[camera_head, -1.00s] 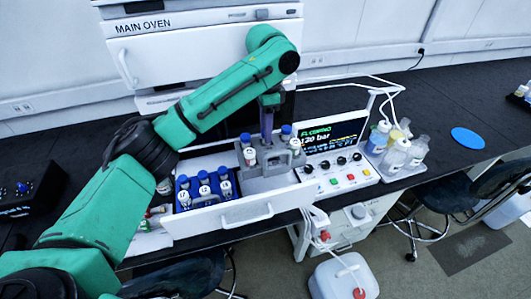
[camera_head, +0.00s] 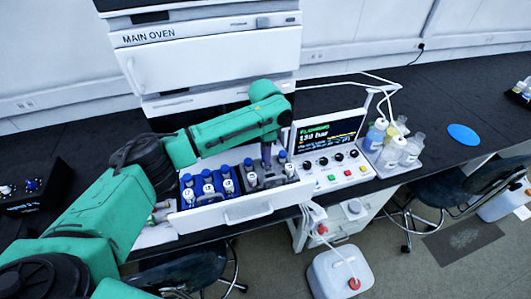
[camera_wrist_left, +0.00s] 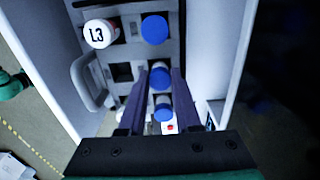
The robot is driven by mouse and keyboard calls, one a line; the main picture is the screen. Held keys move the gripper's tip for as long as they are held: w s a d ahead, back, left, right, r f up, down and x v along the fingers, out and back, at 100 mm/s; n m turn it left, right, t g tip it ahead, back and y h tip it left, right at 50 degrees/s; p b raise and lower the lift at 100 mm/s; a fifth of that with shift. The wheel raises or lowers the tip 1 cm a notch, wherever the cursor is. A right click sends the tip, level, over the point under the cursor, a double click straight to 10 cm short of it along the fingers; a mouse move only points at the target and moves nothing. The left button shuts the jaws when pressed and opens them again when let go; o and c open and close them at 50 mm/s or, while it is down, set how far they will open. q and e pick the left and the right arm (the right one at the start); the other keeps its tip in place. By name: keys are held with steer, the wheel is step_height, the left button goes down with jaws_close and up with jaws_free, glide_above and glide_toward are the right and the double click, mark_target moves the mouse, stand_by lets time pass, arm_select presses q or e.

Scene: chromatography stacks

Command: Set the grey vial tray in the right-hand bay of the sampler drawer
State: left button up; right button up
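The grey vial tray (camera_head: 270,186) sits low in the right-hand bay of the open white sampler drawer (camera_head: 248,209), its vial caps about level with those in the neighbouring blue tray. It holds white- and blue-capped vials. In the left wrist view, blue caps show between the fingers (camera_wrist_left: 162,80), with a vial marked L3 (camera_wrist_left: 98,34) and a grey side handle (camera_wrist_left: 88,80) to the left. My right gripper is out of view.
A blue vial rack (camera_head: 186,184) fills the left bay. The control panel (camera_head: 340,172) stands close on the right, with a bottle tray (camera_head: 392,172) beyond it. The main oven (camera_head: 200,60) is behind. The bench at far right is mostly clear.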

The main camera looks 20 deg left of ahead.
arm_select(q)
steer(key=o, duration=0.4)
step_height(320, 180, up, 12)
steer(key=b, duration=0.4)
steer(key=shift+r+b, duration=0.2)
steer(key=shift+b, duration=0.1)
steer(key=shift+f, duration=0.1)
